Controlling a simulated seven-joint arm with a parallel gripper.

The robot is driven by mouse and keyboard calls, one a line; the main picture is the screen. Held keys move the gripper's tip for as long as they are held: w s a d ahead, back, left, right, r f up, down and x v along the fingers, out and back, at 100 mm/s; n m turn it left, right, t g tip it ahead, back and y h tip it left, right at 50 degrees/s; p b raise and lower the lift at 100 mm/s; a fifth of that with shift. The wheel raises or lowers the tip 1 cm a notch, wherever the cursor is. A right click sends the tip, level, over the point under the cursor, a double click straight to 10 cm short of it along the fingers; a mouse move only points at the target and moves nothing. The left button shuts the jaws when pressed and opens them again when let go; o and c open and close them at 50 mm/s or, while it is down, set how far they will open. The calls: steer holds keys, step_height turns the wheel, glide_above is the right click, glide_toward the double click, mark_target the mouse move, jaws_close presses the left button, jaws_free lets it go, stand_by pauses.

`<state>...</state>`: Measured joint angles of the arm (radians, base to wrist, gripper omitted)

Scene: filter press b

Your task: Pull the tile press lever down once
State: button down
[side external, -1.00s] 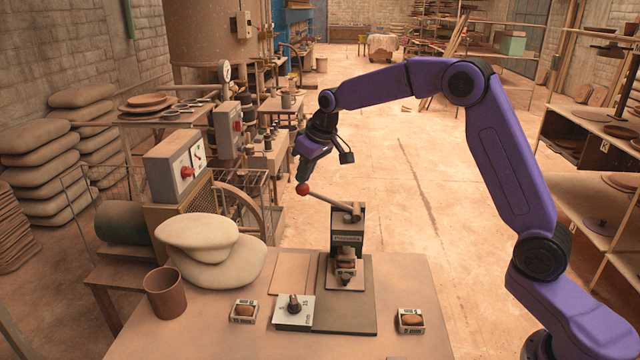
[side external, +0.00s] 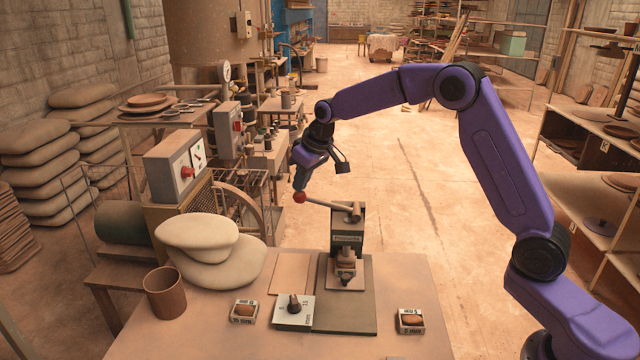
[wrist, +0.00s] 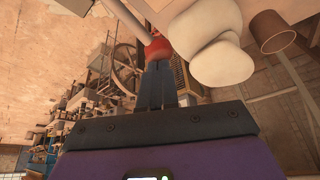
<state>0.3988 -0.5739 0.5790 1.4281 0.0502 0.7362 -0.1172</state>
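The tile press (side external: 347,240) stands on a dark green base board (side external: 350,302) on the table. Its lever (side external: 328,204) runs left from the pivot at the press head to a red ball knob (side external: 300,197), close to level with the knob end slightly higher. My gripper (side external: 299,186) points down on top of the knob and seems to touch it. In the wrist view, the two dark fingers (wrist: 160,66) lie together, shut, with the red knob (wrist: 158,46) just beyond their tips, not between them. The press ram (side external: 346,264) sits low over the base.
On the table (side external: 400,275) are a small white plate with a dark knob (side external: 294,308), two small boxes (side external: 243,311) (side external: 411,321), a flat tan tile (side external: 290,273), a brown cup (side external: 165,292) and pale sacks (side external: 215,262). A grey control box (side external: 175,165) stands left of my gripper.

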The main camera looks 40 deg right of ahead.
steer(key=shift+x, duration=0.95)
steer(key=shift+s+a+f, duration=0.1)
steer(key=shift+s+a, duration=0.05)
step_height(320, 180, up, 13)
stand_by(1.6)
steer(key=s+a+f+n+g, duration=0.1)
steer(key=s+a+f+n, duration=0.2)
steer(key=s, duration=0.9)
steer(key=s+a+f+n+g, duration=0.15)
steer(key=s+a, duration=0.45)
steer(key=s, duration=0.7)
steer(key=s+d+f+n+g, duration=0.1)
steer(key=s+d+f+n, duration=0.1)
steer(key=s, duration=0.9)
steer(key=s+d+f+n, duration=0.3)
steer(key=s+d+f, duration=0.2)
steer(key=s, duration=0.6)
steer(key=shift+d+g+h, duration=0.35)
steer(key=shift+d+h, duration=0.05)
steer(key=shift+d, duration=0.4)
